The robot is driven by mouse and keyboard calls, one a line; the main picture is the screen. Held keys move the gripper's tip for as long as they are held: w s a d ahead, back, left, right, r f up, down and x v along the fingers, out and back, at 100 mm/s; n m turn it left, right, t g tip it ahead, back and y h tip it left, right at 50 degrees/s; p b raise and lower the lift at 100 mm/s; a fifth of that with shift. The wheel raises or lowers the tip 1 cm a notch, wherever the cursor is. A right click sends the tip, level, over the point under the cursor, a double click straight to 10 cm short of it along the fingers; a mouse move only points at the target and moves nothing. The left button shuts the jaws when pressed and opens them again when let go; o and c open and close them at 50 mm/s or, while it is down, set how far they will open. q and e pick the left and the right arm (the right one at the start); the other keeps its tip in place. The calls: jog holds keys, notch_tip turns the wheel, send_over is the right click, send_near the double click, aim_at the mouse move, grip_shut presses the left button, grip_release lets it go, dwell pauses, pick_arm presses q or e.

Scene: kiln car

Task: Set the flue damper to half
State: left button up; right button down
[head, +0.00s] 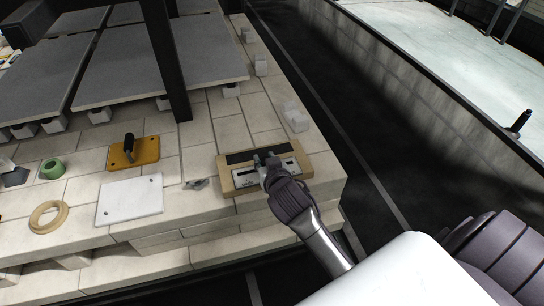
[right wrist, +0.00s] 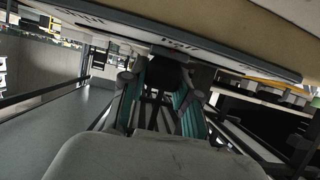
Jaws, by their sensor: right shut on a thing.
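The flue damper (head: 227,181) is a tan panel with a dark slot and a pale lettered scale strip (head: 247,181), lying on the pale brick deck near its front right corner. My right gripper (head: 271,163) reaches over the strip from the front, right of the panel's middle. It is shut on the damper's dark handle (right wrist: 168,72), which shows between the fingers in the right wrist view. The strip runs across the top of that view (right wrist: 120,28), with lettering that seems to read HALF close to the handle. The fingers partly hide the slot and handle. My left gripper is not in view.
On the deck left of the damper are a white plate (head: 130,204), an orange block with a black handle (head: 150,151), a tan ring (head: 40,222) and green tape (head: 51,170). A black post (head: 172,70) rises behind. Dark floor (head: 330,90) lies right.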

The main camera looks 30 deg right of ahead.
jog(key=c, duration=0.8)
grip_release()
jog(key=v, duration=1.2)
